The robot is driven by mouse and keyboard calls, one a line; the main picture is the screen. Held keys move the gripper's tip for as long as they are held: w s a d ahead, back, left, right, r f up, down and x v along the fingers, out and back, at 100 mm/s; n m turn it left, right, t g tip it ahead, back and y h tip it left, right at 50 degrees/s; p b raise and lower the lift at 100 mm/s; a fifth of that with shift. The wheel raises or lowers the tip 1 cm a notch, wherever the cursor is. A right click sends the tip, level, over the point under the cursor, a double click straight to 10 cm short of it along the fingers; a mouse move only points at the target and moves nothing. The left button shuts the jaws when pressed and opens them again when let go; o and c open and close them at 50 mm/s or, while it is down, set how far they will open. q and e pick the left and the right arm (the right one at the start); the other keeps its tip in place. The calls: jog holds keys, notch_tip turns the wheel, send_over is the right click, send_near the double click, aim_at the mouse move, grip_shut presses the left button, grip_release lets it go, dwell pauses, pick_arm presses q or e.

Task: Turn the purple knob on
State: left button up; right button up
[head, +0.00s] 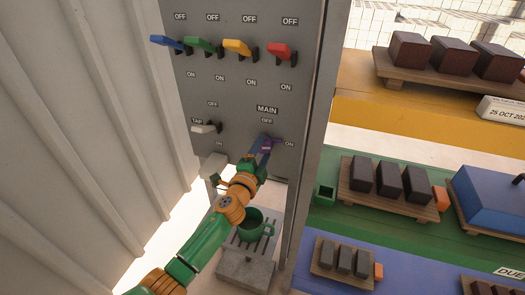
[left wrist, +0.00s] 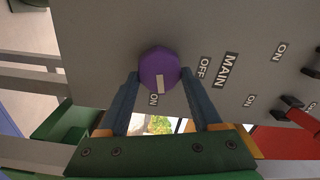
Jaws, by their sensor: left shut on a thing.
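The purple knob (head: 267,145) is on the grey panel under the MAIN label, with OFF above it and ON to its right. In the left wrist view the round knob (left wrist: 158,66) has a white mark on its face that points toward the ON label (left wrist: 154,100). The OFF label (left wrist: 204,67) is to the side. My left gripper (head: 263,147) is at the knob, with one blue finger on each side of it, shut on it. The fingers hide part of the knob in the head view. My right gripper is not in view.
Blue, green, yellow and red levers (head: 282,51) line the panel above, and a white TAP lever (head: 205,128) is at left. A green mug (head: 252,226) stands below the panel. Shelves with dark blocks (head: 390,182) are at right; a corrugated wall (head: 80,130) is at left.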

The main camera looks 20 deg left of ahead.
pick_arm(q)
jog(key=shift+m, duration=1.2)
jog(key=shift+r+m, duration=0.1)
jog(key=shift+m, duration=0.2)
jog(key=o, duration=1.3)
jog(key=shift+o, duration=0.4)
jog(key=shift+w+a, duration=0.1)
jog(key=shift+f, duration=0.2)
jog(key=s, duration=0.7)
jog(key=shift+p, duration=0.45)
jog(key=shift+a, duration=0.1)
